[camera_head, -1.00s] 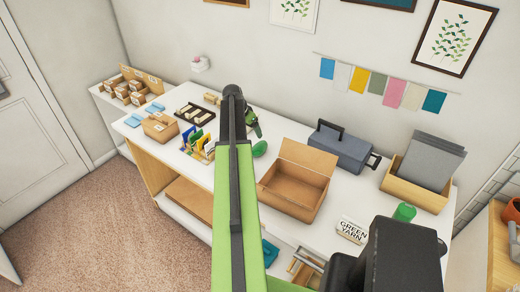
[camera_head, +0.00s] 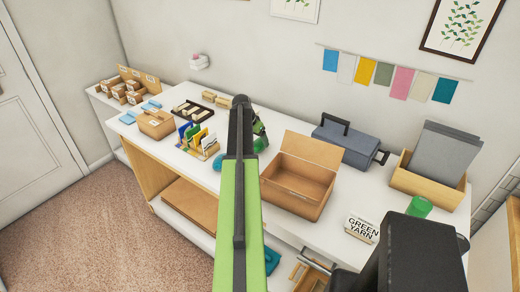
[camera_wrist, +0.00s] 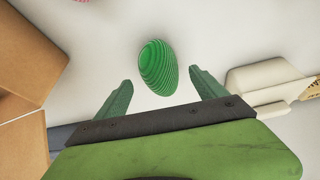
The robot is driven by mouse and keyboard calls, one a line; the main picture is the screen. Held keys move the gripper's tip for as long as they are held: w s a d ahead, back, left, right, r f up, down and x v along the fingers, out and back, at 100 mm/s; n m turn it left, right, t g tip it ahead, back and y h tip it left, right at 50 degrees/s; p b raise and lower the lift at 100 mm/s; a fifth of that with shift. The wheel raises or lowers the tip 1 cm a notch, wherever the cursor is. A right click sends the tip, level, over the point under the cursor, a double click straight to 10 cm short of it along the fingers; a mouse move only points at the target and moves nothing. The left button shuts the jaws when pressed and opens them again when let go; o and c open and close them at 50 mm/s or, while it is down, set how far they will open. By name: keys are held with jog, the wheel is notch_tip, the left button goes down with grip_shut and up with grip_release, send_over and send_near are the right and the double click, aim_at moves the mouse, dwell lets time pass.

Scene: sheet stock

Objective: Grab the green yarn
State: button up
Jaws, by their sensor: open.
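The green yarn (camera_wrist: 157,68) is a ridged, egg-shaped ball on the white table, near the top middle of the wrist view. My gripper (camera_wrist: 161,80) is open, one green finger on each side of the yarn's lower end in that picture. I see no clear contact. In the head view a rounded green thing, likely the yarn (camera_head: 259,145), shows just right of my arm, left of the open cardboard box. My gripper is mostly hidden behind my arm there. A sign reading GREEN YARN (camera_head: 362,229) stands at the table's front right.
The open cardboard box (camera_head: 300,190) is close by; cardboard also fills the left of the wrist view. A teal round thing (camera_head: 218,162) shows left of my arm. A colourful card rack (camera_head: 203,147), grey toolbox (camera_head: 343,146) and green cylinder (camera_head: 419,206) share the table.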

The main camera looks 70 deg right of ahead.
aim_at(259, 141)
jog(key=b+x, duration=0.4)
jog(key=x, duration=0.1)
jog(key=shift+f, duration=0.1)
jog(key=c, duration=1.5)
jog(key=shift+o, duration=0.2)
notch_tip(259, 141, up, 11)
jog(key=p, duration=1)
jog(key=shift+f, duration=0.2)
jog(key=shift+s+a, duration=0.1)
jog(key=shift+a, duration=0.05)
